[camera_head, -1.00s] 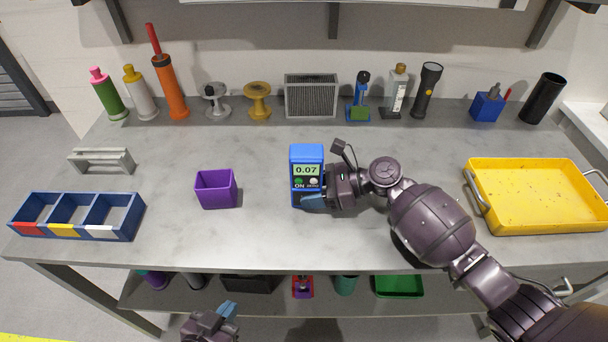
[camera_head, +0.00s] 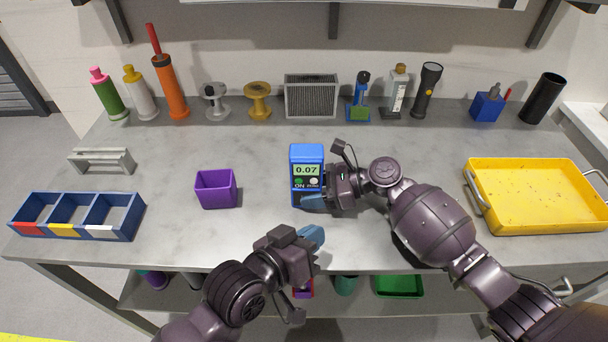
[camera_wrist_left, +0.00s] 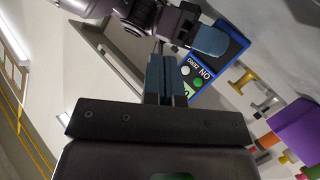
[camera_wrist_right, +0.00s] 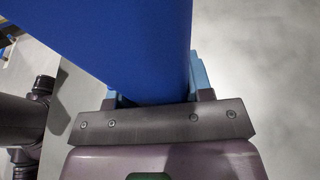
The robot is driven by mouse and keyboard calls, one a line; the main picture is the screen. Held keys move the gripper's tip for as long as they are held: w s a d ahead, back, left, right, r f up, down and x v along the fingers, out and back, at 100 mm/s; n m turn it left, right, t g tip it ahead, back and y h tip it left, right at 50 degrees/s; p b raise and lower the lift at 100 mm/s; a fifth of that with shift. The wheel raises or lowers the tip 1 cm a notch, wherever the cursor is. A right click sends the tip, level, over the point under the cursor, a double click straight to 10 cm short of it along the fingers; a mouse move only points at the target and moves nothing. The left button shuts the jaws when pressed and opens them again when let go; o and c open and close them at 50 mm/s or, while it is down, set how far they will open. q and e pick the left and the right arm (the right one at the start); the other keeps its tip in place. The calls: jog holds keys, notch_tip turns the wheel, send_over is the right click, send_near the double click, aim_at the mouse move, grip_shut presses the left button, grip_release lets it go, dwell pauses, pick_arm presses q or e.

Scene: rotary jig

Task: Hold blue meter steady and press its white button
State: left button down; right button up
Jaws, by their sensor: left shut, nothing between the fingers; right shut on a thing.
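The blue meter (camera_head: 307,155) stands upright on the grey table, its screen reading 0.07. Below the screen are a green ON button (camera_head: 299,182) and a white button (camera_head: 314,182). My right gripper (camera_head: 312,200) is shut on the meter's lower part from the right; the right wrist view shows the blue body (camera_wrist_right: 130,50) between its fingers. My left gripper (camera_head: 314,236) is shut and empty, in front of and below the meter, apart from it. In the left wrist view its closed fingers (camera_wrist_left: 166,75) point toward the meter (camera_wrist_left: 215,60), and the white button (camera_wrist_left: 185,71) shows just beside them.
A purple bin (camera_head: 216,190) stands left of the meter, with a blue divided box (camera_head: 75,232) farther left. A yellow tray (camera_head: 540,229) is at the right. Bottles, spools and tools line the table's back. The table between the bin and meter is clear.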

pick_arm(q)
jog(key=shift+w, duration=4.05)
jog(key=shift+w, duration=0.15)
jog(key=shift+w, duration=0.3)
jog(key=shift+w, duration=0.2)
jog(key=shift+s, duration=0.7)
jog(key=shift+s, duration=3)
